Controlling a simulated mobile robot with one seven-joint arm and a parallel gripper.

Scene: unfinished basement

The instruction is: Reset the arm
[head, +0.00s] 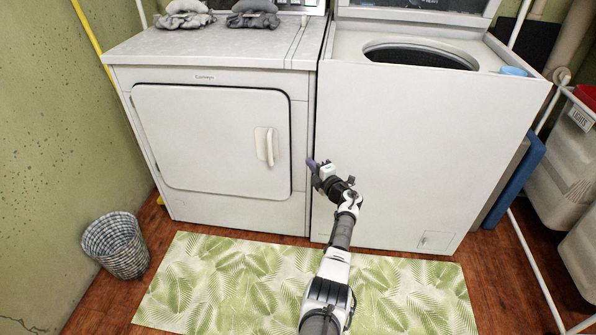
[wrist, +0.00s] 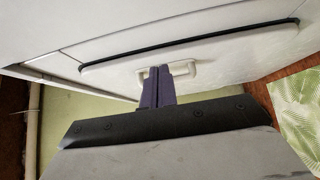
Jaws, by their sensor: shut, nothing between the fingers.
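My gripper (head: 312,164) is at the end of my arm, in front of the two white machines, near the right edge of the dryer's front. In the wrist view my gripper (wrist: 158,72) shows two purple fingers pressed together with nothing between them. The dryer door (head: 215,140) is shut, and its white handle (head: 266,146) lies to the left of my gripper in the head view. In the wrist view the handle (wrist: 181,70) appears beyond the fingertips. I cannot tell the exact gap between the fingers and the handle.
A washer (head: 420,150) with an open top stands right of the dryer; a small blue item (head: 514,71) sits on it. Grey cloths (head: 253,14) lie on the dryer. A checked basket (head: 115,245) stands at left. A leaf-patterned mat (head: 215,285) covers the floor. Bins (head: 562,165) stand at right.

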